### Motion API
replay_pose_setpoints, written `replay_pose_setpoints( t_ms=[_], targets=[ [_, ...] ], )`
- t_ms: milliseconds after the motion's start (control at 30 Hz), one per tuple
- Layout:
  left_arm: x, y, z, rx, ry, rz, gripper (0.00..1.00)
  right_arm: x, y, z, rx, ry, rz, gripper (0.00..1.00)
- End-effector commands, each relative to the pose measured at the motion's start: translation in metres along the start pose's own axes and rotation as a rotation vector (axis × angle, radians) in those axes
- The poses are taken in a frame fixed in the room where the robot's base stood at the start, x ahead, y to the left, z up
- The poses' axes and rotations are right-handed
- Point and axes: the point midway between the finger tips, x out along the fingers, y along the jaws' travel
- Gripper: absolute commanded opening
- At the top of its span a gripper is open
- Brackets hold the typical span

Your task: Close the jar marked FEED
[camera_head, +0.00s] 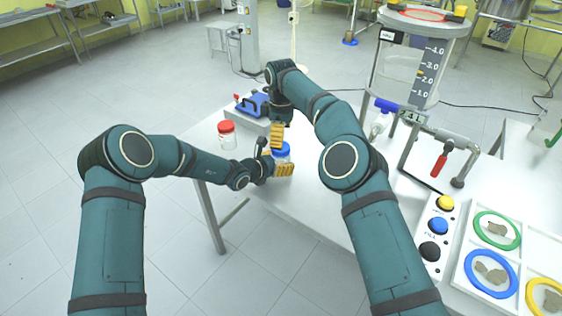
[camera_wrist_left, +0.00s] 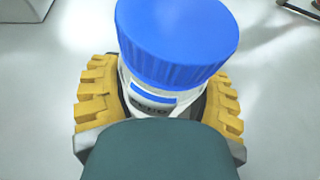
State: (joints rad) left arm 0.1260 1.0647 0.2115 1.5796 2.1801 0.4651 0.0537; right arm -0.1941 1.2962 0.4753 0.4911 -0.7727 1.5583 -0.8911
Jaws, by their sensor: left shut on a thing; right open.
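The FEED jar (camera_wrist_left: 155,103) is a clear jar with a blue lid (camera_wrist_left: 178,40) on its mouth; its label is partly visible in the left wrist view. I cannot tell how tightly the lid sits. In the head view the blue lid (camera_head: 281,149) shows between my two grippers. My left gripper (camera_head: 279,169) is shut around the jar's body, with a ridged yellow finger (camera_wrist_left: 96,92) on each side below the lid. My right gripper (camera_head: 277,136) is open, just above and beside the lid. Its far finger is hidden.
A red-lidded jar (camera_head: 227,134) stands to the left on the white table (camera_head: 330,205). A blue device with a black handle (camera_head: 254,103) stands behind. A glass reactor (camera_head: 402,75), a control box with buttons (camera_head: 437,228) and trays with coloured rings (camera_head: 492,270) are to the right.

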Motion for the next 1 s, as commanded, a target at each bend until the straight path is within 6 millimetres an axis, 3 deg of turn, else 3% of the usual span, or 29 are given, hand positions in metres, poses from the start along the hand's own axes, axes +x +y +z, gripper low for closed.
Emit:
replay_pose_setpoints(
  t_ms=[267,300,467,500,567,600,867,1000],
  targets=[
    [0.000,0.000,0.001,0.000,-0.002,0.000,0.00,-0.002,0.000,0.000,0.000,0.000,0.000,0.87],
    [0.000,0.000,0.001,0.000,-0.002,0.000,0.00,-0.002,0.000,0.000,0.000,0.000,0.000,1.00],
    [0.000,0.000,0.001,0.000,-0.002,0.000,0.00,-0.002,0.000,0.000,0.000,0.000,0.000,1.00],
    [0.000,0.000,0.001,0.000,-0.002,0.000,0.75,-0.002,0.000,0.000,0.000,0.000,0.000,1.00],
    [0.000,0.000,0.001,0.000,-0.002,0.000,0.96,-0.002,0.000,0.000,0.000,0.000,0.000,1.00],
    [0.000,0.000,0.001,0.000,-0.001,0.000,1.00,-0.002,0.000,0.000,0.000,0.000,0.000,1.00],
    [-0.001,0.000,0.000,0.000,-0.001,0.000,1.00,-0.002,0.000,0.000,0.000,0.000,0.000,1.00],
    [-0.011,0.001,0.000,0.000,0.000,0.001,1.00,-0.002,0.000,0.000,0.000,0.000,0.000,1.00]
  ],
)
